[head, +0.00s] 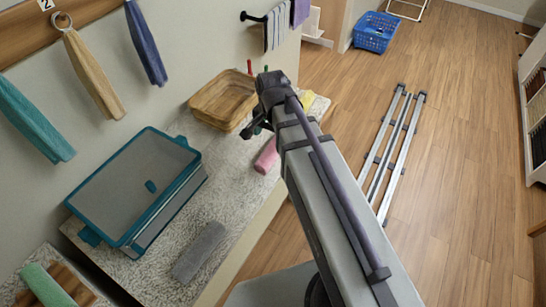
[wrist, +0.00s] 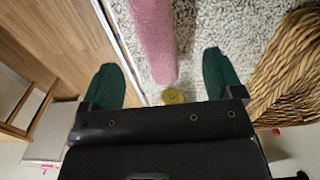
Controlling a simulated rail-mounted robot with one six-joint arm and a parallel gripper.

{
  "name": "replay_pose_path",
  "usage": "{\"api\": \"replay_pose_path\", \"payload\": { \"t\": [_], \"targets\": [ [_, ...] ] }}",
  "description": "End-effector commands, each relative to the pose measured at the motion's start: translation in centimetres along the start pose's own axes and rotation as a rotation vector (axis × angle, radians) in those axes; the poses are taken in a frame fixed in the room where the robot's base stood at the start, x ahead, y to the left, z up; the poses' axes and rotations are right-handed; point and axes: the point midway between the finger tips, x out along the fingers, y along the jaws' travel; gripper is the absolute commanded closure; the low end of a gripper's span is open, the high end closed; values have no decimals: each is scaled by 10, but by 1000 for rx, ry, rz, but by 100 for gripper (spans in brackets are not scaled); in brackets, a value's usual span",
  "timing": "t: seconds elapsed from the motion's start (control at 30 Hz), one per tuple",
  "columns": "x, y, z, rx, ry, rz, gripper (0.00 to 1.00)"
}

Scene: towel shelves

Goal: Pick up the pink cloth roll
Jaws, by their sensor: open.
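The pink cloth roll (head: 267,155) lies on the speckled, carpet-like counter top, near its front edge, in the head view. In the wrist view the pink roll (wrist: 153,38) runs down from the top edge, and its near end lies between and ahead of the fingers. My gripper (head: 256,128) hangs just above and behind the roll in the head view, partly hidden by my arm. In the wrist view the dark green fingers of my gripper (wrist: 162,80) are spread wide and empty. Neither finger visibly touches the roll.
A woven basket (head: 222,99) stands behind the roll; it is close to the right finger in the wrist view (wrist: 288,65). A teal-rimmed bin (head: 190,172) and a grey roll (head: 200,251) lie left. A small round yellow thing (wrist: 173,96) shows between the fingers. Towels hang above.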

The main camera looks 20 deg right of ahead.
Motion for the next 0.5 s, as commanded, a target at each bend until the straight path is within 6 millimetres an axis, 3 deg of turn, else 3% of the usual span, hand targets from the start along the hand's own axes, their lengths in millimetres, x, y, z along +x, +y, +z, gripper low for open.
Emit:
{"api": "replay_pose_path", "payload": {
  "t": [0.03,0.27,0.5],
  "targets": [
    [20,0,0,0,0,0,14],
    [25,0,0,-1,0,0,14],
    [71,2,2,-2,1,-1,14]
  ]
}}
